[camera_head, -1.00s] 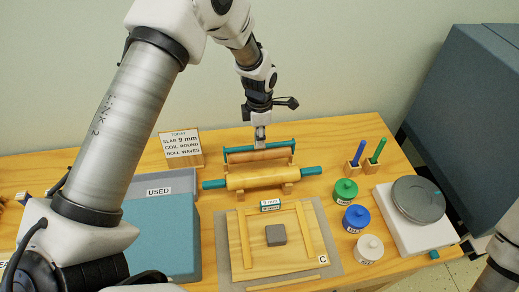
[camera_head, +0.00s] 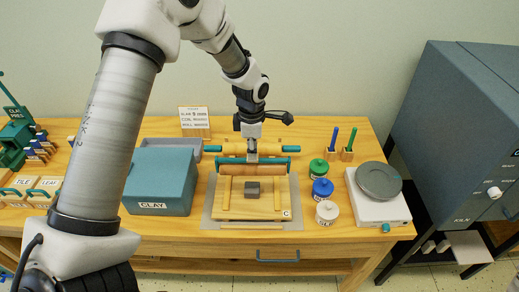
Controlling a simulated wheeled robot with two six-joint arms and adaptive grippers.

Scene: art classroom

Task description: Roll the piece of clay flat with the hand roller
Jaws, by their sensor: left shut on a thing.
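My left gripper (camera_head: 253,154) is shut on the hand roller (camera_head: 252,168), which has a teal frame and a pale wooden roller. The roller is over the far end of the wooden board (camera_head: 229,208) marked C; I cannot tell whether it touches. The piece of clay (camera_head: 252,189) is a small dark grey block on the board, nearer to me than the roller and apart from it. Wooden strips (camera_head: 227,192) lie on its left and right. My right gripper is not in view.
A rolling pin (camera_head: 232,148) with teal handles rests behind the roller. A teal CLAY box (camera_head: 160,182) stands left. Green, blue and white lidded jars (camera_head: 326,211) and a scale (camera_head: 378,208) stand right. A sign (camera_head: 194,122) stands at the back.

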